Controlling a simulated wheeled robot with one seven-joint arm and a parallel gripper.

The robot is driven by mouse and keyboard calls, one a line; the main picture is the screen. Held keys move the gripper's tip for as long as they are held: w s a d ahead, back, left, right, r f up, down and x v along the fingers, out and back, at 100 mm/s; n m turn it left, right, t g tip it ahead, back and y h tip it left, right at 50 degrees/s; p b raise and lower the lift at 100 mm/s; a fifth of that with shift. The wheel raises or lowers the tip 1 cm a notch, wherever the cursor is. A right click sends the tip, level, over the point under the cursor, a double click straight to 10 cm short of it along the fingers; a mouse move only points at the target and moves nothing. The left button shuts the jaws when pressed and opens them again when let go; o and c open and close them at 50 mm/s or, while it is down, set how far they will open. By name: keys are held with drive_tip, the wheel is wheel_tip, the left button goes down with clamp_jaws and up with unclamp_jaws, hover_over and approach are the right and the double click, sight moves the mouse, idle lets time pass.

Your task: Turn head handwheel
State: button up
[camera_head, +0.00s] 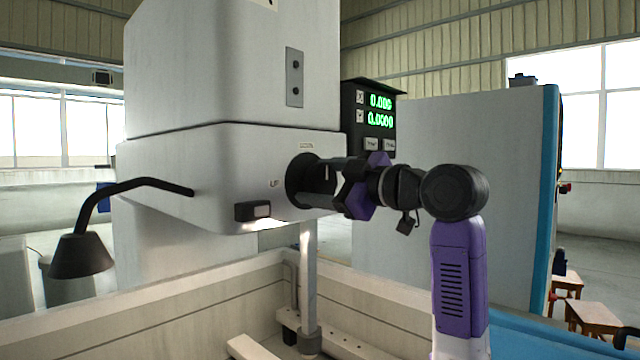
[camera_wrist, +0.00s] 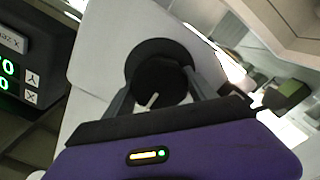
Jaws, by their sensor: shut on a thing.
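The head handwheel (camera_head: 300,180) is a round black wheel on the front of the white machine head (camera_head: 230,165). My gripper (camera_head: 325,183) reaches it from the right in the head view, with its fingers at the wheel. In the wrist view the handwheel (camera_wrist: 160,82) sits between the two fingers of my gripper (camera_wrist: 160,90), which are shut on its sides. A pale pointer mark on the wheel slants toward the lower left there. The fingers and purple wrist hide part of the wheel in the head view.
A display (camera_head: 375,118) with green digits stands behind my wrist. A black lamp (camera_head: 82,255) on a bent arm sticks out at left. A tank wall (camera_head: 150,315) and a vertical column (camera_head: 308,280) are below. A grey cabinet (camera_head: 460,140) with a blue edge stands at right.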

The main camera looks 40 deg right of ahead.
drive_tip(key=o, duration=1.4)
drive_tip(key=shift+s, duration=0.1)
drive_tip(key=s+b, duration=0.1)
drive_tip(key=s, duration=0.6)
drive_tip(key=shift+s+b, duration=0.35)
drive_tip(key=shift+b, duration=0.05)
drive_tip(key=shift+d, duration=0.1)
